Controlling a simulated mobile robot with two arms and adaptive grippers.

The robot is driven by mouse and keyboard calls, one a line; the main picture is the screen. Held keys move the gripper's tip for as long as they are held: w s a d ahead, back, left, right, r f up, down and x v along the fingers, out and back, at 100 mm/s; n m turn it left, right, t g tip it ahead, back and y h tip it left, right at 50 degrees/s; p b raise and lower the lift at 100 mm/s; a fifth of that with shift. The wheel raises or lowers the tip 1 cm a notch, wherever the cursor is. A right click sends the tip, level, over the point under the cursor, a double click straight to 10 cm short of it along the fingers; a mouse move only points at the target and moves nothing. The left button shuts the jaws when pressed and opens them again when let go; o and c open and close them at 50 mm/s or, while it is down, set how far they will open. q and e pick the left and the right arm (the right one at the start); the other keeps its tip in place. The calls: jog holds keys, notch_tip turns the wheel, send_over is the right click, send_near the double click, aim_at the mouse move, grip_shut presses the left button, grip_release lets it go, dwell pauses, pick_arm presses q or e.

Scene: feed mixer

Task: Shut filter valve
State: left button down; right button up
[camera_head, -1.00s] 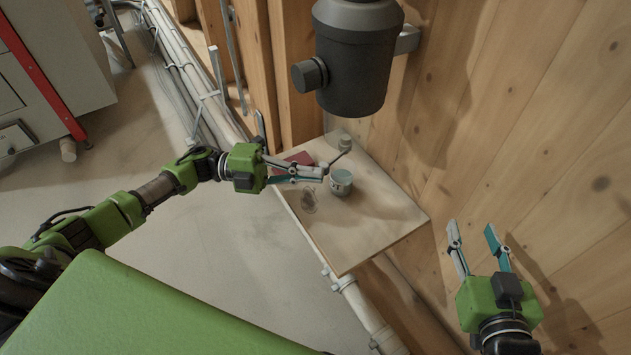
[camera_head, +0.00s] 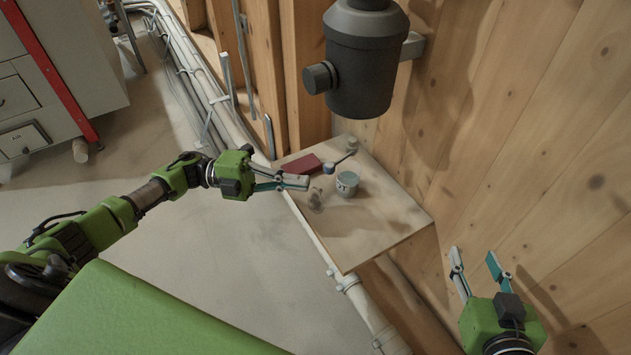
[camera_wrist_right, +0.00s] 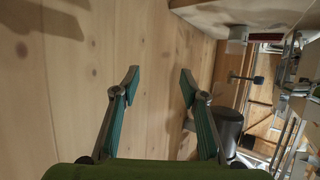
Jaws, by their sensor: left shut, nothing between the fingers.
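A dark grey cylindrical canister (camera_head: 365,70), which looks like the filter, hangs on the wooden wall with a round side knob (camera_head: 319,78). Below it, a thin dark lever with a round grey end (camera_head: 329,168) shows over the small shelf (camera_head: 375,235); I cannot tell whether this is the valve handle. My left gripper (camera_head: 306,183) is shut and empty, just left of the lever's end and above the shelf's left edge. My right gripper (camera_head: 474,257) is open and empty at the lower right, by the wall; its spread fingers show in the right wrist view (camera_wrist_right: 160,85).
On the shelf are a grey-white cup (camera_head: 346,185), a dark red box (camera_head: 301,166), a clear glass (camera_head: 315,200) and a small jar (camera_head: 351,143). Pipes (camera_head: 205,100) run along the wall base. The floor left of the shelf is open.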

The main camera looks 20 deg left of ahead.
pick_arm(q)
jog(key=v, duration=0.5)
jog(key=shift+a, duration=0.1)
pick_arm(e)
jog(key=shift+w+a+r, duration=0.15)
jog(key=shift+w+r, duration=0.15)
jog(key=shift+r, duration=0.1)
pick_arm(q)
jog(key=shift+w, duration=0.15)
pick_arm(e)
jog(key=shift+f, duration=0.1)
